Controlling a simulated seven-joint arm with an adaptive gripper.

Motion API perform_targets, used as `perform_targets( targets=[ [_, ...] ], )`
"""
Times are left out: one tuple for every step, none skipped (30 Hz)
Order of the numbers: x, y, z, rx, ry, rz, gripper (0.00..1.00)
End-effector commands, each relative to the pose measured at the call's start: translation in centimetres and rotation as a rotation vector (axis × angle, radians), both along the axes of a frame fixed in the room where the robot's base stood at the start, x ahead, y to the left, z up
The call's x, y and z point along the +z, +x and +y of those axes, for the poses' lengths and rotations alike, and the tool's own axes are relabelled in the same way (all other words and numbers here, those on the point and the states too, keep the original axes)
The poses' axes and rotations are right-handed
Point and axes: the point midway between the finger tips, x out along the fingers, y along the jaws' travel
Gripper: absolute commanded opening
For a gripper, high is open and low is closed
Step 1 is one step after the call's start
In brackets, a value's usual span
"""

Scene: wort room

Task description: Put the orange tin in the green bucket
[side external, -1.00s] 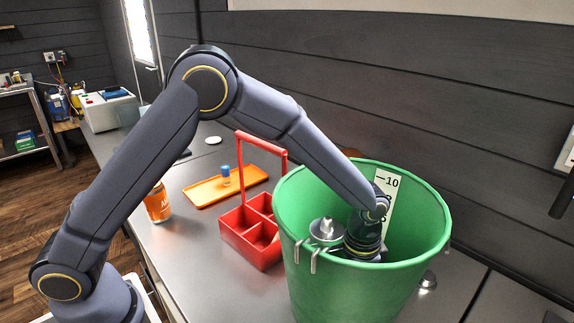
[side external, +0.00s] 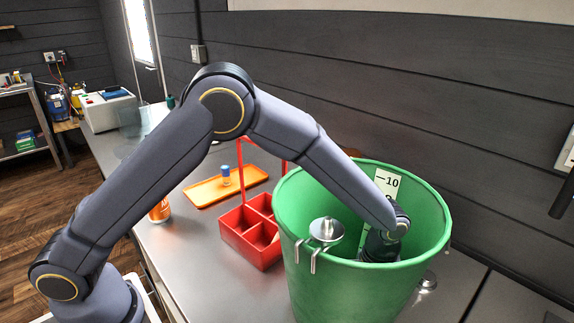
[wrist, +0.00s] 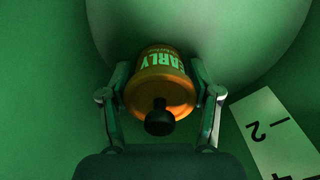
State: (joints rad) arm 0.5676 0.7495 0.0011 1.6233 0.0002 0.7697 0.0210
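The green bucket (side external: 345,280) stands at the right front of the bench, with a white scale strip inside. My gripper (wrist: 160,75) is deep inside it; in the side view the near wall hides the fingers. In the wrist view an orange tin (wrist: 158,93) with lettering and a black knob on its end lies between the two fingers, which sit close against both its sides. Green bucket wall surrounds it. Whether the tin touches the bucket floor cannot be told.
A metal holder (side external: 327,231) hangs on the bucket's near rim. Left of the bucket are a red carrier (side external: 250,250), an orange tray (side external: 205,192) with a small blue-topped item (side external: 226,175), and an orange can (side external: 160,211), partly behind my arm.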

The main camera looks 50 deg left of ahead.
Motion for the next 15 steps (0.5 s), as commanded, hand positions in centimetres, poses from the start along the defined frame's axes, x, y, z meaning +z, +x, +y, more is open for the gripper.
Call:
perform_targets(
  targets=[
    [0.0,0.0,0.0,0.0,0.0,0.0,0.69],
    [0.0,0.0,0.0,0.0,0.0,0.0,0.69],
    [0.0,0.0,0.0,0.0,0.0,0.0,0.69],
    [0.0,0.0,0.0,0.0,0.0,0.0,0.69],
    [0.0,0.0,0.0,0.0,-0.001,-0.001,0.69],
    [0.0,0.0,0.0,0.0,-0.001,-0.001,0.69],
    [0.0,0.0,0.0,0.0,-0.001,-0.001,0.69],
    [0.0,0.0,0.0,0.0,-0.001,-0.001,0.69],
    [0.1,0.0,0.0,0.0,-0.001,-0.001,0.69],
    [0.2,0.0,0.0,0.0,-0.001,-0.001,0.69],
    [0.3,0.0,0.0,0.0,-0.001,-0.002,0.69],
    [0.7,0.1,0.0,0.0,-0.002,-0.003,0.69],
    [1.0,0.1,-0.1,0.0,-0.003,-0.004,0.69],
    [1.4,0.1,0.0,0.0,-0.002,-0.003,0.69],
    [2.1,0.1,-0.1,0.0,-0.003,-0.005,0.69]
  ],
)
